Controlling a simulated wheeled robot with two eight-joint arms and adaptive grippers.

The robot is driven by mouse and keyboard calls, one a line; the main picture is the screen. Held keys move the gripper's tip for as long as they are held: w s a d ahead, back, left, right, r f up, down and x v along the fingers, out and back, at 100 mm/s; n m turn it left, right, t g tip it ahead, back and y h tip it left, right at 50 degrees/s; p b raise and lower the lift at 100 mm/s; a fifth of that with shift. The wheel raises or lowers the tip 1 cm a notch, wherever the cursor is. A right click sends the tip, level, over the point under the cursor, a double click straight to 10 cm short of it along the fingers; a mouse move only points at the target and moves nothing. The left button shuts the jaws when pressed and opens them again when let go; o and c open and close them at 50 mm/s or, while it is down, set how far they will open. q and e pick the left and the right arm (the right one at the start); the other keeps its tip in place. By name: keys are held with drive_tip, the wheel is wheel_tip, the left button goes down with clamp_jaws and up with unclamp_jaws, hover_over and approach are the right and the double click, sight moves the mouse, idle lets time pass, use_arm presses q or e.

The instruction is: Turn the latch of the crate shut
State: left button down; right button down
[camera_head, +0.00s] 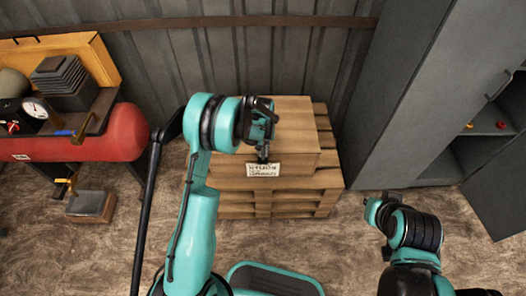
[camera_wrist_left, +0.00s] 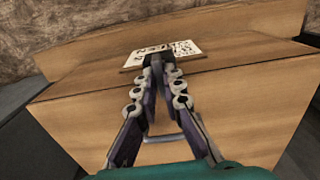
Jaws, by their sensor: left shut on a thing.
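The crate (camera_head: 295,130) is a pale wooden box on a pallet against the wall. A white label with dark print (camera_head: 262,170) is on its near side, and it also shows in the left wrist view (camera_wrist_left: 180,50). My left gripper (camera_head: 263,155) is at the crate's near top edge, by the label. In the left wrist view its fingertips (camera_wrist_left: 156,60) come together just in front of the label, shut on the latch, which they hide. How far the latch is turned cannot be seen. My right gripper (camera_head: 376,207) is to the right of the crate, apart from it; its jaws are unclear.
The wooden pallet stack (camera_head: 265,208) is under the crate. A red tank (camera_head: 95,140) with a gauge stands at the left. A tall grey cabinet (camera_head: 410,90) with an open compartment stands at the right. The floor in front of the cabinet is clear.

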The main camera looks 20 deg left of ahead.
sight(263, 152)
idle(0.4)
use_arm(q)
drive_tip(key=c, duration=1.6)
unclamp_jaws()
drive_tip(key=shift+c, duration=0.2)
drive_tip(key=shift+r, duration=0.1)
wheel_tip(263, 152, up, 12)
